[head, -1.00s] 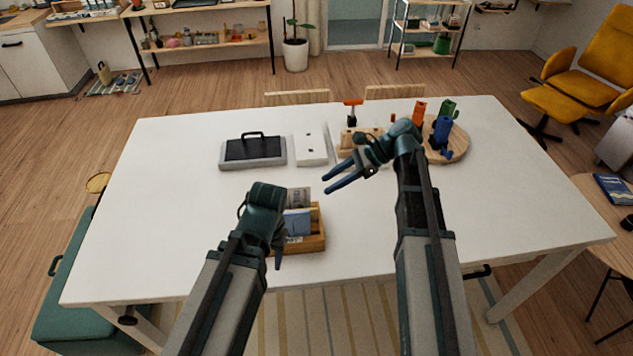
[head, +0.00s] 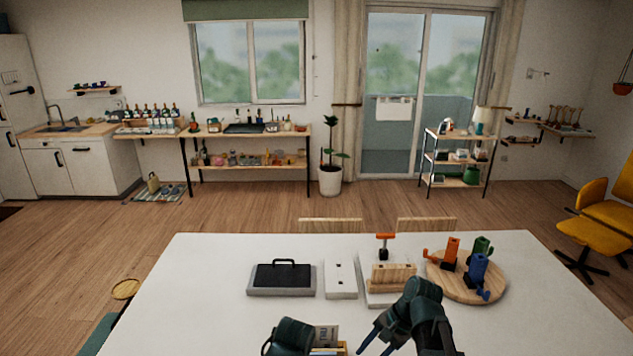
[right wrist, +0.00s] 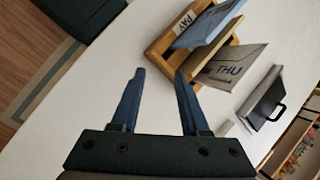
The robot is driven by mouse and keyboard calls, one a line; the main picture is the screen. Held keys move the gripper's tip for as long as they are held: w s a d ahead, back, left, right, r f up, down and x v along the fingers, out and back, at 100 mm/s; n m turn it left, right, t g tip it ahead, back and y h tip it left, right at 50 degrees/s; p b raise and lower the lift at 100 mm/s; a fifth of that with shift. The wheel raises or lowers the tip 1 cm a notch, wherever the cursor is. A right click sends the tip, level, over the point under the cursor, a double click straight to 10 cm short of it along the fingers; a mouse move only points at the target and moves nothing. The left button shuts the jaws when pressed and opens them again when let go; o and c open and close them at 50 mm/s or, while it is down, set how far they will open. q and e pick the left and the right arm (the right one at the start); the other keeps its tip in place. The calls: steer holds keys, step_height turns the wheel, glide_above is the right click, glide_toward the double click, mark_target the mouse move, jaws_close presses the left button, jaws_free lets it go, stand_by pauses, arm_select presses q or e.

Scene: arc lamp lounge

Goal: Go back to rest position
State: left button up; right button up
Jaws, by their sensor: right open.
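My right gripper (head: 376,338) is low in the head view, over the white table (head: 210,262), with its fingers pointing left. In the right wrist view its two fingers (right wrist: 156,85) are apart with nothing between them. My left arm shows only as a dark wrist (head: 288,337) at the bottom edge of the head view; its fingers are out of the picture. A wooden sorter (right wrist: 165,42) beyond my right fingers holds a blue envelope (right wrist: 208,24) and a grey one marked THU (right wrist: 230,67). In the head view the sorter is mostly cut off.
On the table are a dark-topped block with a handle (head: 283,276), a white plate (head: 340,278), a wooden block stand (head: 392,278) and a round board (head: 470,289) with coloured figures. Two chairs (head: 331,225) (head: 426,224) stand behind. Floor beyond is mostly clear.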

steer(key=s+d+f+n+h, duration=0.25)
steer(key=s+n+h, duration=0.25)
steer(key=n, duration=0.4)
steer(key=s+a+f+n+h+b, duration=0.1)
steer(key=s+a+f+n+b, duration=0.3)
steer(key=a, duration=0.6)
steer(key=shift+s+f+b, duration=0.8)
steer(key=shift+s+b, duration=0.1)
steer(key=shift+b, duration=0.1)
